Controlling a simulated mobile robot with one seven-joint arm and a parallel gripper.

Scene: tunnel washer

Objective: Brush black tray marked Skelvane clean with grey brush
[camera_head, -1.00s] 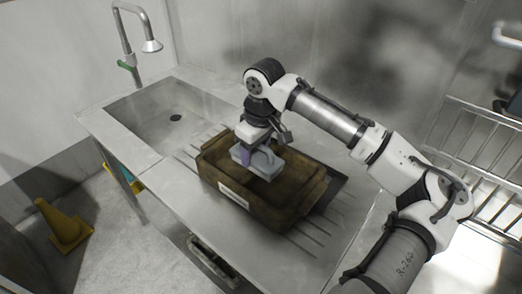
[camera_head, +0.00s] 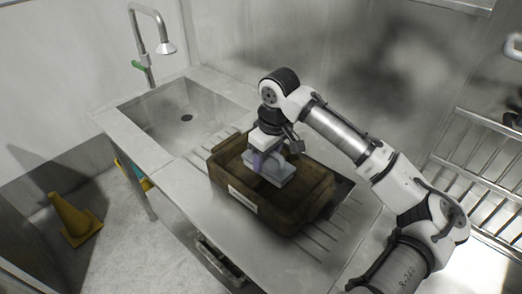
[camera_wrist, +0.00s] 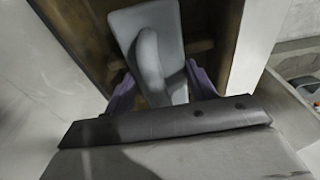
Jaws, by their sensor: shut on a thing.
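The tray (camera_head: 290,217) looks brown and dirty rather than clean black. It sits on the ribbed drainboard right of the sink and has a white label (camera_head: 242,199) on its front wall; the lettering is too small to read. My gripper (camera_head: 264,158) is over the tray's opening, pointing down, with purple fingers shut on the grey brush (camera_head: 277,170). In the wrist view the brush (camera_wrist: 150,40) lies between the purple fingers (camera_wrist: 160,88), above the tray's brown inside. Bristles are hidden, so I cannot tell whether they touch the floor of the tray.
A sink basin (camera_head: 186,115) with a faucet (camera_head: 150,40) is at the left of the steel counter (camera_head: 190,190). A yellow cone (camera_head: 74,218) stands on the floor at left. A metal rack (camera_head: 490,165) is at right. The counter's front strip is clear.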

